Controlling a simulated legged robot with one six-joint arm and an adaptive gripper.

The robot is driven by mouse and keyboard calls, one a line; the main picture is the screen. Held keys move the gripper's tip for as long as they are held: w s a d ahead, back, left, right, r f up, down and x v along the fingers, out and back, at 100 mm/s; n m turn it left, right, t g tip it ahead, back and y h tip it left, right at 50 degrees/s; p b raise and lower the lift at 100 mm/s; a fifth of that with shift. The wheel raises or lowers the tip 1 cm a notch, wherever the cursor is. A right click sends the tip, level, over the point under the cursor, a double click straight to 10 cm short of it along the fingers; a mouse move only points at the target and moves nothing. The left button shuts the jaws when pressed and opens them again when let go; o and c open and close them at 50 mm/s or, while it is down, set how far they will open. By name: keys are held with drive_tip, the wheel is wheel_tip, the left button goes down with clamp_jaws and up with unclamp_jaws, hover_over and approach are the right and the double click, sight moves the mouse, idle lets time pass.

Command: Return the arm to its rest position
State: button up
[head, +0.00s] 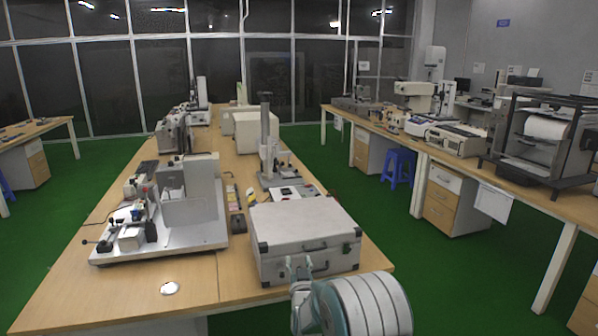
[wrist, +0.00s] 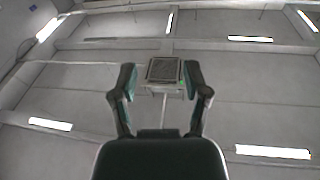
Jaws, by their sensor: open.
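My gripper (wrist: 160,82) shows in the wrist view with its two dark fingers spread apart. It is open, and nothing is held between the fingers. It points up at the ceiling, and a square ceiling fixture (wrist: 163,70) appears beyond the gap between the fingertips. In the head view, part of my arm (head: 362,304), white and teal, shows at the bottom, right of centre, in front of the long table's near edge. The gripper's fingers cannot be made out clearly there.
A silver case (head: 306,238) stands on the long wooden table (head: 190,283) close behind my arm. A test machine on a metal base (head: 160,237) stands left of it. A bench (head: 466,172) with instruments runs along the right. Green floor (head: 462,272) lies clear between them.

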drive_tip(key=s+d+r+g, duration=0.3)
drive_tip(key=s+d+r, duration=0.1)
drive_tip(key=s+r, duration=0.35)
drive_tip(key=s+d+r+g, duration=0.45)
drive_tip(key=s+r, duration=0.25)
drive_tip(key=s, duration=0.2)
drive_tip(key=s+d+f+g+h, duration=0.1)
drive_tip(key=s+d+g, duration=0.2)
drive_tip(key=s, duration=1.2)
drive_tip(key=s+d+f+g+h, duration=0.1)
drive_tip(key=s+d+g, duration=0.2)
drive_tip(key=s, duration=1.2)
drive_tip(key=shift+s+d+f+m, duration=0.2)
drive_tip(key=shift+d+f+m, duration=0.1)
drive_tip(key=shift+d, duration=0.2)
